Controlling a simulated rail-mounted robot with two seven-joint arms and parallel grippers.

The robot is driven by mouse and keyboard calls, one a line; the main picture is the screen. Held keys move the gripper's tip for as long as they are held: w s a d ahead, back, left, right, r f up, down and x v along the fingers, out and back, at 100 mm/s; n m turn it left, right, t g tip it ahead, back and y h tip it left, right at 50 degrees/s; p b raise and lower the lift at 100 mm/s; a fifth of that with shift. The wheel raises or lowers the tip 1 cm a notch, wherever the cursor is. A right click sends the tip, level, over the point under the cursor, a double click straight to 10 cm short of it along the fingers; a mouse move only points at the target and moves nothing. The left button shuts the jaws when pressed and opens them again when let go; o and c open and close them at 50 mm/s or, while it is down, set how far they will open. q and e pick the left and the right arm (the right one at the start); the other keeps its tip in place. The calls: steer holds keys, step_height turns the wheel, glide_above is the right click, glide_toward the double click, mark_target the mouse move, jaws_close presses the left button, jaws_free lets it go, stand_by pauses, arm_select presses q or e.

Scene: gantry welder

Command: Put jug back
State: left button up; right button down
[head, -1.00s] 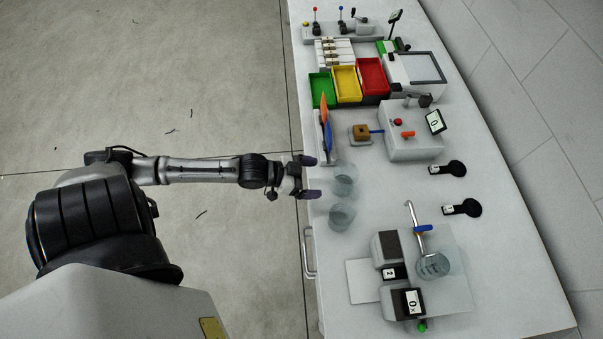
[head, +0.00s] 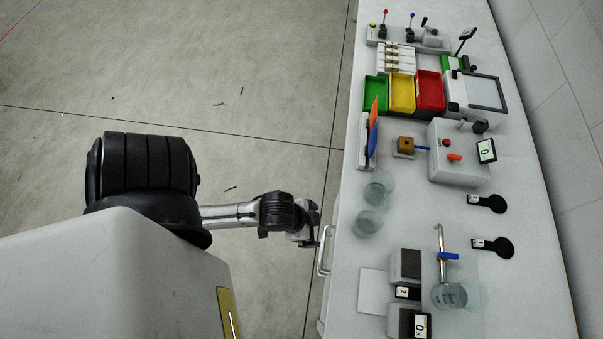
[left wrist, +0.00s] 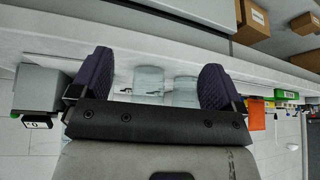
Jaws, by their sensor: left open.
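Two clear jugs stand side by side near the bench's left edge in the head view: a farther one (head: 378,187) and a nearer one (head: 369,222). A third clear jug (head: 450,296) with markings stands under the tap (head: 441,238). I cannot tell which one the task means. My left gripper (head: 313,237) is open and empty, off the bench's left edge, left of and apart from the two jugs. In the left wrist view, the two jugs (left wrist: 149,80) (left wrist: 185,90) show beyond the spread fingers of the gripper (left wrist: 152,84). My right gripper is not in view.
The white bench (head: 510,170) carries green, yellow and red bins (head: 430,92), a grey box with a display (head: 458,155), two black round pads (head: 495,203) and a grey device (head: 404,265). A handle (head: 325,252) sticks out at its left edge.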

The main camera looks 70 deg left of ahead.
arm_select(q)
steer(key=s, duration=0.1)
steer(key=s+d+g, duration=0.1)
steer(key=s+r+n, duration=0.1)
steer(key=shift+s+d+g+y, duration=0.15)
steer(key=shift+d+g+y, duration=0.05)
steer(key=shift+g+y, duration=0.2)
